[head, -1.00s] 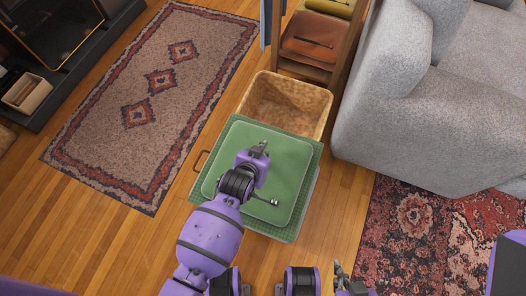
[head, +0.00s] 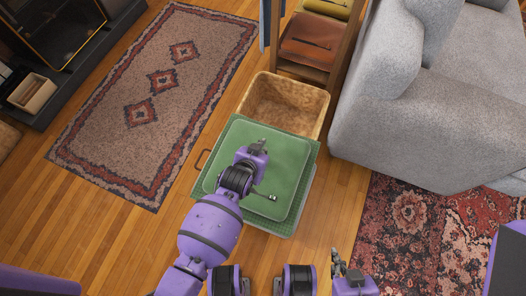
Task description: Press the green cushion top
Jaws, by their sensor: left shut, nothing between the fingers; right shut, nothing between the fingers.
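The green cushion top (head: 285,157) lies on a square box with a green perforated rim and pale sides, in the middle of the head view. My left gripper (head: 261,143) is over the middle of the cushion and looks shut and empty. Its purple wrist and forearm hide part of the cushion's left and near side. I cannot tell whether its fingertips touch the surface. My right gripper (head: 336,256) is at the bottom, to the right of the box, shut and empty over the wooden floor.
An open tan basket (head: 287,101) stands right behind the box. A grey sofa (head: 400,120) is to the right, beside a red patterned rug (head: 410,225). A shelf with folded items (head: 310,45) stands behind. A beige rug (head: 150,100) lies on the left floor.

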